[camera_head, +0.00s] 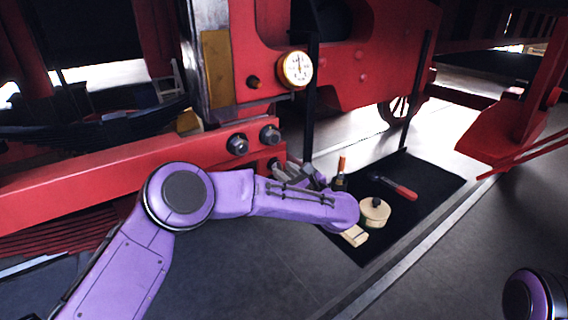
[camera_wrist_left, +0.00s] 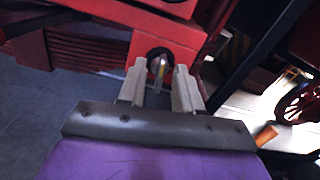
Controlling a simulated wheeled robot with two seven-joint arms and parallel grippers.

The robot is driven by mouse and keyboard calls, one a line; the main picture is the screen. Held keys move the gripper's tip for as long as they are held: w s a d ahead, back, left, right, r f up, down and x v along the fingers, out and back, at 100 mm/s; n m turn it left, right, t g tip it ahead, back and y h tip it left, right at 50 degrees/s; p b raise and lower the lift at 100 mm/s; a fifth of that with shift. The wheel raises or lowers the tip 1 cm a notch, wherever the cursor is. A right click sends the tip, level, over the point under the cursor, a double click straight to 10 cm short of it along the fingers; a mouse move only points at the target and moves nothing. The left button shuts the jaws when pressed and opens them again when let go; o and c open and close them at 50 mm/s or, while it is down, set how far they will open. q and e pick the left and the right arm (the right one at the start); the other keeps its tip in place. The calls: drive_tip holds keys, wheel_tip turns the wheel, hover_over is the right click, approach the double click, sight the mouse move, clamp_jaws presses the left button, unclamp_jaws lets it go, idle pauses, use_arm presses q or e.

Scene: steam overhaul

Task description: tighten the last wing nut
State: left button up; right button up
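My left gripper (camera_head: 277,167) is at the lower front of the red beam (camera_head: 120,160), by a dark round fitting partly hidden behind it. In the left wrist view, the two pale fingers of my left gripper (camera_wrist_left: 159,68) stand apart. A small metal wing nut (camera_wrist_left: 160,70) on a dark round base shows between their tips, with slight gaps at its sides. Whether a finger touches it is unclear. Two dark fittings with metal centres, a left one (camera_head: 237,145) and a right one (camera_head: 270,135), sit higher on the beam. My right gripper is out of view.
A black mat (camera_head: 425,180) on the floor holds a red-handled tool (camera_head: 399,190), a round beige tin (camera_head: 375,212), a pale block (camera_head: 355,236) and a bottle with an orange top (camera_head: 341,168). A pressure gauge (camera_head: 295,69) is above the beam. A dark vertical post (camera_head: 310,105) stands close right.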

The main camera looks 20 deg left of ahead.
use_arm(q)
drive_tip(key=shift+w+a, duration=0.2)
drive_tip(key=shift+a, duration=0.1)
drive_tip(key=shift+w+f, duration=0.1)
drive_tip(key=shift+w, duration=0.15)
clamp_jaws()
